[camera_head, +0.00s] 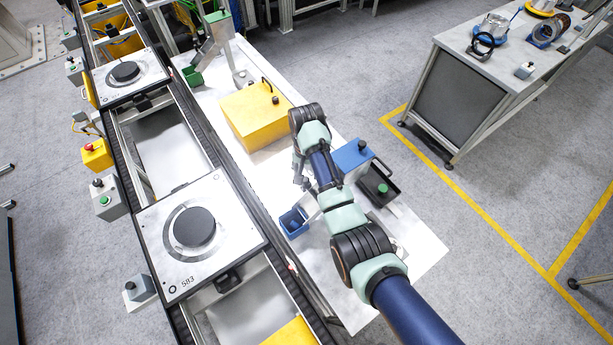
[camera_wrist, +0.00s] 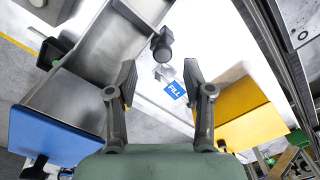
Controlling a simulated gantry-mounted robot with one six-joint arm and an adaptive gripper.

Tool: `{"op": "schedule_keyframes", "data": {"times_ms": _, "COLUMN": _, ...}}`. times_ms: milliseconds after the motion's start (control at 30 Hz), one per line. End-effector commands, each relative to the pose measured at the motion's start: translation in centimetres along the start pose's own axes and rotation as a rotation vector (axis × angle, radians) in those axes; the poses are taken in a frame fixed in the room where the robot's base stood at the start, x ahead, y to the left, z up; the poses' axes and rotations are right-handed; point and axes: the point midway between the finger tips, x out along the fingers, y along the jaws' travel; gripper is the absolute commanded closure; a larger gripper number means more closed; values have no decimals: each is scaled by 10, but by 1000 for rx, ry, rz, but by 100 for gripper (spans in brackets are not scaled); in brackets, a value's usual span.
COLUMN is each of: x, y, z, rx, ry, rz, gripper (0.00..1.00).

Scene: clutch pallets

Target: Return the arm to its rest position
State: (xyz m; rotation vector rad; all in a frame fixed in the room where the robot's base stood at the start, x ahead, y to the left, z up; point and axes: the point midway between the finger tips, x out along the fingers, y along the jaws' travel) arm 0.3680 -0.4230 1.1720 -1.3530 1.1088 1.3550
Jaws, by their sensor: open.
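My gripper (camera_head: 300,180) hangs above the white table (camera_head: 270,170) in the head view, mostly hidden by my own wrist. In the wrist view my gripper (camera_wrist: 160,75) has its two dark fingers spread apart with nothing between them. The table top and a blue "FILL" label (camera_wrist: 175,90) show beyond the gap. My arm reaches in from the lower right of the head view, bent over the table.
A yellow box (camera_head: 255,115) and a blue box (camera_head: 350,155) stand near my wrist. A small blue bin (camera_head: 294,222) lies below it. The conveyor (camera_head: 235,190) carries pallets with dark discs (camera_head: 194,227). Open floor (camera_head: 470,250) lies right.

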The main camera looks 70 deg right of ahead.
Motion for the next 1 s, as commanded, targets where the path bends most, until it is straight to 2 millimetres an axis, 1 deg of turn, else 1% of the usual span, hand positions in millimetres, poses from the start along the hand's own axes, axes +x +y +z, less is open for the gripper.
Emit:
{"op": "schedule_keyframes", "data": {"times_ms": 33, "x": -10, "y": 0, "z": -1, "rx": 0, "ry": 3, "rz": -2, "gripper": 49}}
{"op": "schedule_keyframes", "data": {"times_ms": 100, "x": -20, "y": 0, "z": -1, "rx": 0, "ry": 3, "rz": -1, "gripper": 49}}
{"op": "schedule_keyframes", "data": {"times_ms": 233, "x": -31, "y": 0, "z": 0, "rx": 0, "ry": 1, "rz": 0, "gripper": 49}}
{"op": "schedule_keyframes", "data": {"times_ms": 867, "x": -31, "y": 0, "z": 0, "rx": 0, "ry": 0, "rz": 0, "gripper": 49}}
{"op": "schedule_keyframes", "data": {"times_ms": 933, "x": -32, "y": -6, "z": 4, "rx": -19, "ry": 12, "rz": -7, "gripper": 49}}
{"op": "schedule_keyframes", "data": {"times_ms": 967, "x": -33, "y": -14, "z": 8, "rx": -41, "ry": 27, "rz": -16, "gripper": 49}}
{"op": "schedule_keyframes", "data": {"times_ms": 1000, "x": -35, "y": -27, "z": 16, "rx": -86, "ry": 56, "rz": -33, "gripper": 49}}
